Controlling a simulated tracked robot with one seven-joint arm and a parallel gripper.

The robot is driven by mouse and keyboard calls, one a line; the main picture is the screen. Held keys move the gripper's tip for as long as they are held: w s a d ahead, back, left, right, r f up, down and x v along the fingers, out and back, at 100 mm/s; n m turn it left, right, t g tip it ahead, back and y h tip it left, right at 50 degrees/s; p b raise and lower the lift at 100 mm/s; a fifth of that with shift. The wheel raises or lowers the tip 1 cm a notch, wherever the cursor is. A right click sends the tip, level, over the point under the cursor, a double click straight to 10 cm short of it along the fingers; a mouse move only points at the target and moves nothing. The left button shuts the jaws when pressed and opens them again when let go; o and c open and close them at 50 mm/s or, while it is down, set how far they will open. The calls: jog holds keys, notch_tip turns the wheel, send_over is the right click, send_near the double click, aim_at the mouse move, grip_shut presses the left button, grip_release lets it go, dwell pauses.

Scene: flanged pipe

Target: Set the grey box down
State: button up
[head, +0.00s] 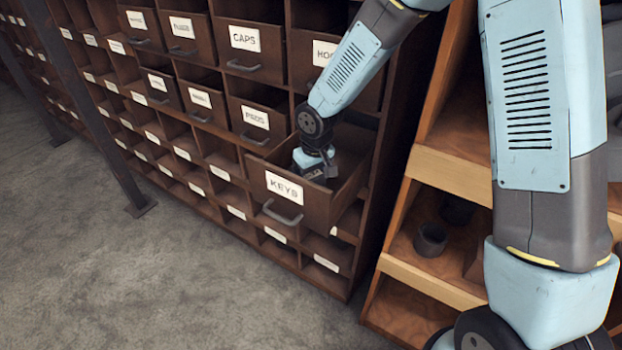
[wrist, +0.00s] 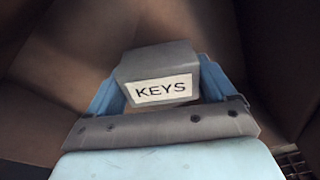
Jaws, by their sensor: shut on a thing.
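The grey box (wrist: 155,60) is between the blue fingers of my gripper (wrist: 158,84) in the wrist view. It has a white label reading KEYS on the side facing the camera. In the head view my gripper (head: 316,164) reaches down into the pulled-out drawer (head: 318,208), which is also labelled KEYS. The box is mostly hidden there by the gripper and the drawer front. Brown drawer walls surround the box in the wrist view. I cannot tell whether the box touches the drawer floor.
The drawer sits in a tall dark wooden cabinet (head: 230,190) with many labelled compartments. A lighter wooden shelf (head: 440,275) holding a dark ring-shaped part (head: 430,240) stands close on the right. A dark metal post (head: 85,100) stands at the left. Grey floor (head: 150,280) in front is clear.

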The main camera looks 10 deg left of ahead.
aim_at(315, 178)
jog(key=shift+f, duration=0.35)
jog(key=o, duration=1.1)
notch_tip(315, 178, up, 12)
jog(key=s+d, duration=0.1)
jog(key=shift+s, duration=0.15)
jog(key=shift+d, duration=0.1)
